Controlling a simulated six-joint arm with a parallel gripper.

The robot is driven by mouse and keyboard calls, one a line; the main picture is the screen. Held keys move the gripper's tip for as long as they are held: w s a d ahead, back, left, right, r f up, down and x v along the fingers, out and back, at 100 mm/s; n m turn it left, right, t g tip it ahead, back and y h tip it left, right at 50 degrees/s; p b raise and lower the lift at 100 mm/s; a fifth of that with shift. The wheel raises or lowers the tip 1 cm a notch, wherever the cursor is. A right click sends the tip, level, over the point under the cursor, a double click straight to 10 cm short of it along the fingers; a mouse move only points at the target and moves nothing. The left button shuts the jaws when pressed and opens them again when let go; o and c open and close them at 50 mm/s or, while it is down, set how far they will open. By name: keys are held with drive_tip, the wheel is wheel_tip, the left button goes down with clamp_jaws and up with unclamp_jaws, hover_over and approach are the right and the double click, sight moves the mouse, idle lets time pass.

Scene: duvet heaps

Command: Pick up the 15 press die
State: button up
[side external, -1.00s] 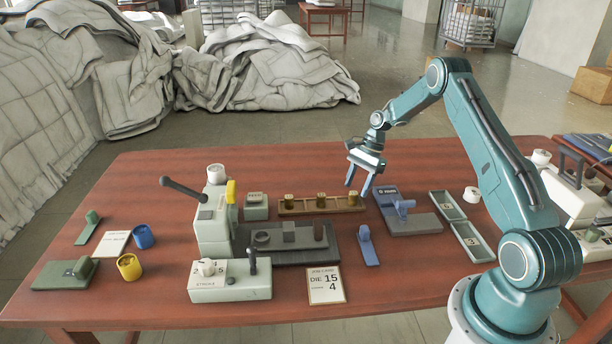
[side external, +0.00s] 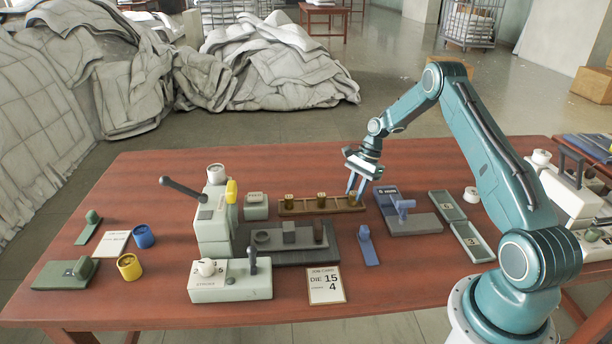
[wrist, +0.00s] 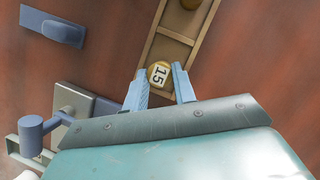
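The 15 press die (wrist: 159,74) is a small brass cylinder with "15" on its pale top, seen in the wrist view. It stands at one end of a wooden rack (side external: 336,208); the rack also shows in the wrist view (wrist: 172,52). In the side view the die (side external: 352,200) is the rightmost of three, partly behind my fingers. My gripper (side external: 356,187) points down over it. In the wrist view my gripper's two blue fingers (wrist: 159,70) are apart on either side of the die, with small gaps visible.
Two more brass dies (side external: 321,200) stand along the rack to the left. A blue-grey fixture (side external: 410,223) is close on the right. The press (side external: 213,222) with its dark bed stands front left. A job card (side external: 326,286) reads "DIE 15" and "4". A blue tool (side external: 367,247) lies in front.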

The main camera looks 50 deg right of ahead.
sight(355, 192)
drive_tip(key=shift+r, duration=0.25)
clamp_jaws()
wheel_tip(355, 192, up, 20)
drive_tip(key=shift+f, duration=0.2)
idle(0.3)
